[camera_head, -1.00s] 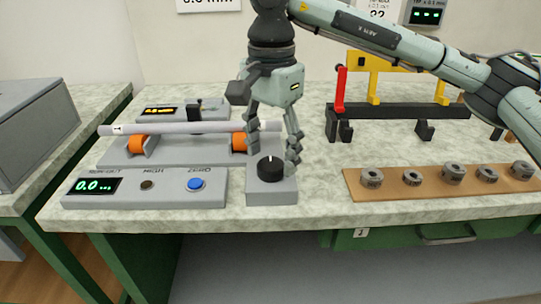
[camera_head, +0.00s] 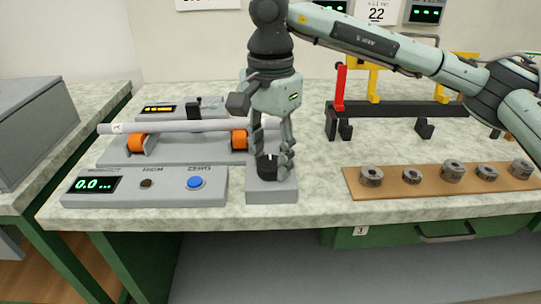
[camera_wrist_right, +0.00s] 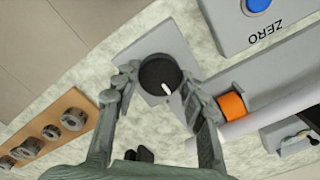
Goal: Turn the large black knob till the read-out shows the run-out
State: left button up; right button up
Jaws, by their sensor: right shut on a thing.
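The large black knob (camera_head: 267,167) sits on a small grey box at the front of the bench, with a white mark on its top. My right gripper (camera_head: 273,160) has come down over it and its fingers are shut on the knob's sides. The right wrist view shows the knob (camera_wrist_right: 160,74) between the two fingers (camera_wrist_right: 163,95), its white pointer visible. The run-out read-out (camera_head: 95,185) glows green and shows 0.0 on the grey panel at the left. My left gripper is not in view.
A blue zero button (camera_head: 195,183) is on the panel left of the knob. Behind it, a pale rod (camera_head: 180,127) lies on orange rollers (camera_head: 137,144). A wooden board (camera_head: 400,190) with several metal collars lies to the right, before a black rack (camera_head: 390,111) with a red lever.

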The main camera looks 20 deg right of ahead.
jog(key=m+b, duration=0.4)
jog(key=m, duration=0.4)
jog(key=shift+f+b, duration=0.1)
jog(key=shift+b, duration=0.2)
jog(key=m, duration=0.3)
jog(key=shift+b, duration=0.35)
jog(key=m, duration=0.2)
jog(key=shift+m+b, duration=0.3)
jog(key=shift+m, duration=0.1)
jog(key=m, duration=0.4)
jog(key=shift+m+b, duration=0.3)
jog(key=m, duration=0.3)
jog(key=shift+m, duration=0.3)
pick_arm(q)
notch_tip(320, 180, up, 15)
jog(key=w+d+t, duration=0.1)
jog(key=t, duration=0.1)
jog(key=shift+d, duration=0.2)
pick_arm(e)
jog(key=m, duration=0.4)
jog(key=shift+m, duration=0.3)
